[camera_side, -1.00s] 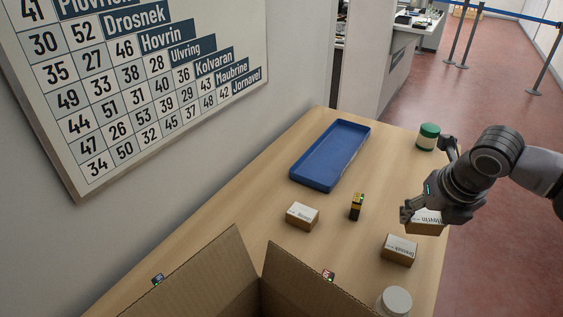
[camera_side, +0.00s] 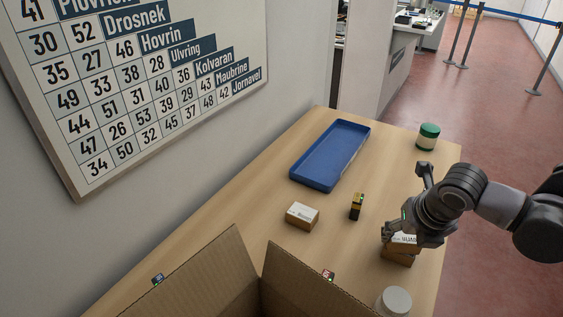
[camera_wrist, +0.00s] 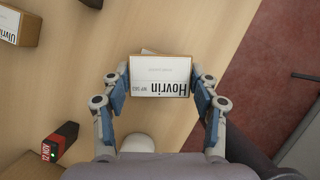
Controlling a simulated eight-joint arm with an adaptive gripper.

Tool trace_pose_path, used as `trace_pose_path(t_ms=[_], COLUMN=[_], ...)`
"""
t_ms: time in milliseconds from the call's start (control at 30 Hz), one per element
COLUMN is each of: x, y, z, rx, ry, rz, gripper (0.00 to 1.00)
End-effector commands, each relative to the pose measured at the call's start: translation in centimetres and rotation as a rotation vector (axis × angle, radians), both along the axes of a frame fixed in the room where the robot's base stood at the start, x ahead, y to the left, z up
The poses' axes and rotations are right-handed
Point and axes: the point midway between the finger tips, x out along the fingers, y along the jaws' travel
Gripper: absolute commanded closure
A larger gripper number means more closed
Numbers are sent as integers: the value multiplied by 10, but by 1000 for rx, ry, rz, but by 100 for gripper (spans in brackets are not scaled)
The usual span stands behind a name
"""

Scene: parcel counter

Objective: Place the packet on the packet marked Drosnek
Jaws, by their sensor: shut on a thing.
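My gripper (camera_side: 388,232) (camera_wrist: 158,92) is shut on a white-topped brown packet (camera_wrist: 160,75). Its label reads "Hovrin", upside down in the wrist view. In the side view the held packet (camera_side: 406,239) is right above another brown packet (camera_side: 397,257), whose label is now covered; that label looked like "Drosnek" in the earlier view. A sliver of a packet shows past the held one in the wrist view. I cannot tell whether the two touch. A third packet (camera_side: 302,216) lies to the left, its label starting "Ulvri" in the wrist view (camera_wrist: 14,25).
A blue tray (camera_side: 330,155) lies farther back, with a green-lidded jar (camera_side: 428,136) to its right. A small black-and-yellow block (camera_side: 357,207) stands mid-table. A white-lidded jar (camera_side: 396,299) and an open carton (camera_side: 215,275) are in front. The table's right edge is close to my gripper.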

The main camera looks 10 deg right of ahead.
Motion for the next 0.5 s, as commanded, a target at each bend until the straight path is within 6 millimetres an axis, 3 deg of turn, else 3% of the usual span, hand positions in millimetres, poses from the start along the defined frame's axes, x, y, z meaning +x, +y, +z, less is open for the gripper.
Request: trace_pose_path(t_ms=[133,167,233,500], x=[0,0,0,0], y=[0,0,0,0], z=[-3,-3,-3,-3], rx=[0,0,0,0], ry=[0,0,0,0], rz=[0,0,0,0], gripper=[74,37,17,17])
